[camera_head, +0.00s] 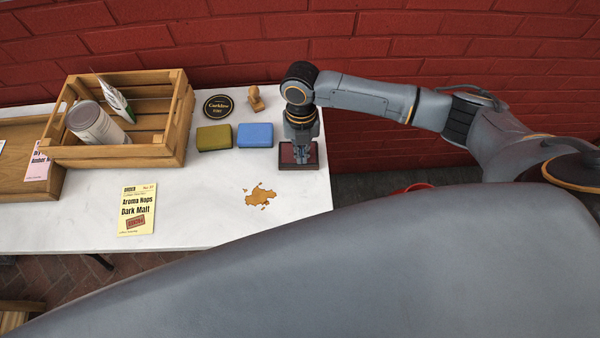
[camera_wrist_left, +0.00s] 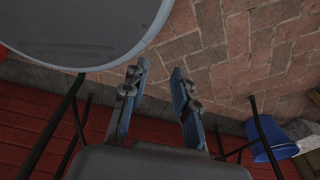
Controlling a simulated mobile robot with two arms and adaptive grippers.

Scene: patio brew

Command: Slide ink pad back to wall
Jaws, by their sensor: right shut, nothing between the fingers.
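The ink pad (camera_head: 299,164), a dark box with a reddish pad, lies on the white table (camera_head: 190,215) near its right edge. My right gripper (camera_head: 301,157) points down at the ink pad and overlaps it in the head view. Its fingers are shut with nothing between them; whether they touch the pad I cannot tell. The red brick wall (camera_head: 250,45) stands behind the table. My left gripper (camera_wrist_left: 158,75) shows in the left wrist view with its fingers apart and nothing between them, over the paved floor, away from the ink pad.
Behind and left of the pad are a blue sponge (camera_head: 255,135), a green sponge (camera_head: 214,138), a round black coaster (camera_head: 218,105) and a wooden stamp (camera_head: 255,98). A brown spill (camera_head: 259,196) and a yellow card (camera_head: 137,210) lie in front. A wooden crate (camera_head: 160,159) holds a can (camera_head: 95,124).

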